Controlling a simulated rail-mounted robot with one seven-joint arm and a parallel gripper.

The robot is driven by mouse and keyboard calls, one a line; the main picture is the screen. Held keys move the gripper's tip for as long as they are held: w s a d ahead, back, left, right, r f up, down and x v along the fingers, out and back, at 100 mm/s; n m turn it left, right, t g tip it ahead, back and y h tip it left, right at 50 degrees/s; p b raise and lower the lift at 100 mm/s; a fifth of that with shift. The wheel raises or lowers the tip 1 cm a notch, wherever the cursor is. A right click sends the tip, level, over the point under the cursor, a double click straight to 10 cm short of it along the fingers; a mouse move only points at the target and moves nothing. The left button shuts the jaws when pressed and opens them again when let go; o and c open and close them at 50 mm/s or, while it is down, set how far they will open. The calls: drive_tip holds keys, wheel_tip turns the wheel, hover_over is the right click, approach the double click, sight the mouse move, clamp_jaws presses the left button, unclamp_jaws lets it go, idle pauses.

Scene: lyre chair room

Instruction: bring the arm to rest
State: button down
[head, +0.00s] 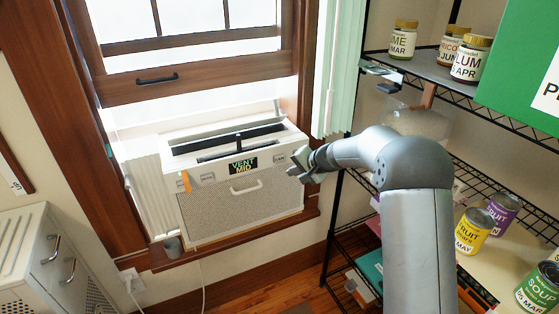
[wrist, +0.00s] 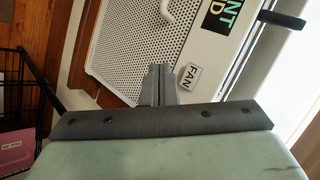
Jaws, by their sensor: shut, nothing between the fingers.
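My arm (head: 415,160) reaches in from the lower right and bends over toward the window. My gripper (head: 297,172) is shut and empty, just in front of the right side of the window air conditioner (head: 240,205). In the wrist view my shut gripper (wrist: 160,75) points at the unit's perforated front (wrist: 125,60), beside a FAN label (wrist: 188,76). I cannot tell whether the fingertips touch the unit.
A black wire shelf rack (head: 345,170) stands close on the right with jars (head: 403,40), cans (head: 474,230) and a green box (head: 520,75). A white cabinet (head: 30,255) stands at lower left. A cord (head: 202,280) hangs below the sill. The floor between is partly visible.

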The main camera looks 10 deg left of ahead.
drive_tip(key=s+d+r+n+g+h, duration=0.1)
drive_tip(key=s+d, duration=0.5)
drive_tip(key=s, duration=0.9)
drive_tip(key=s+d+r+n+g+h, duration=0.1)
drive_tip(key=s+d+h, duration=0.3)
drive_tip(key=s, duration=1.1)
drive_tip(key=s+d+r+n+g+h, duration=0.2)
drive_tip(key=s+d, duration=0.7)
drive_tip(key=s, duration=0.7)
drive_tip(key=shift+n+g+h, duration=0.4)
drive_tip(key=shift+g+h, duration=0.1)
drive_tip(key=shift+g, duration=0.1)
drive_tip(key=shift+w, duration=0.1)
